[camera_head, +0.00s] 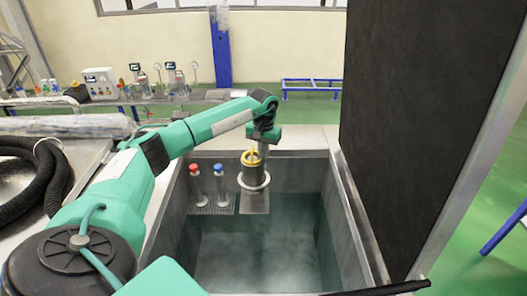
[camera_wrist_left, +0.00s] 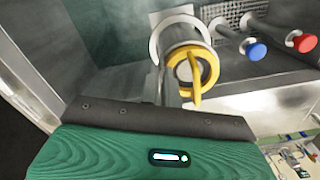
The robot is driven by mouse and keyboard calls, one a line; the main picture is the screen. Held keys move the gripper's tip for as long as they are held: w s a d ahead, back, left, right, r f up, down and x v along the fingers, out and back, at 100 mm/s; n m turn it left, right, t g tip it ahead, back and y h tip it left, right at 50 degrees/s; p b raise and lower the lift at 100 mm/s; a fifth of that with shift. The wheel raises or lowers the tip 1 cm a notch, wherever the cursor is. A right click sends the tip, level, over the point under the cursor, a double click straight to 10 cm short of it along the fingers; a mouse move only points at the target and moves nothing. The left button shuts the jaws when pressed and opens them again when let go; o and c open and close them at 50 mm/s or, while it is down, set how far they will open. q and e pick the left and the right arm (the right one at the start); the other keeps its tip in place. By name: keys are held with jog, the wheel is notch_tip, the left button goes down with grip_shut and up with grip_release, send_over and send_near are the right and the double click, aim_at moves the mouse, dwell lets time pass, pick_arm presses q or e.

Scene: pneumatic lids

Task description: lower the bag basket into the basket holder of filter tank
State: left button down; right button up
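The bag basket (camera_head: 253,172) is a grey cylinder with a yellow ring handle (camera_head: 251,157) on top. The handle shows large in the left wrist view (camera_wrist_left: 208,67). The basket holder is a pale ring (camera_head: 254,187) at the far wall of the filter tank (camera_head: 345,205); it also shows in the left wrist view (camera_wrist_left: 155,42). The basket lines up with the ring; I cannot tell how deep it sits. My left gripper (camera_head: 261,153) is right at the handle. Its fingertips are hidden, so its grip is unclear. My right gripper is out of view.
A red-capped (camera_head: 194,170) and a blue-capped valve (camera_head: 219,172) stand just left of the basket, over a perforated plate. A tall dark panel (camera_head: 425,120) stands to the right. A bench with instruments (camera_head: 100,82) is at the back left. The tank's front middle is clear.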

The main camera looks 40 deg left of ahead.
aim_at(264, 169)
pick_arm(q)
jog(key=shift+f+b, duration=2.75)
jog(key=shift+f, duration=1.15)
jog(key=shift+f+b, duration=0.5)
jog(key=shift+f, duration=0.15)
jog(key=c, duration=1.6)
grip_release()
jog(key=shift+o, duration=0.2)
notch_tip(264, 169, up, 13)
jog(key=b, duration=0.3)
jog(key=shift+f, duration=0.1)
jog(key=shift+r, duration=0.55)
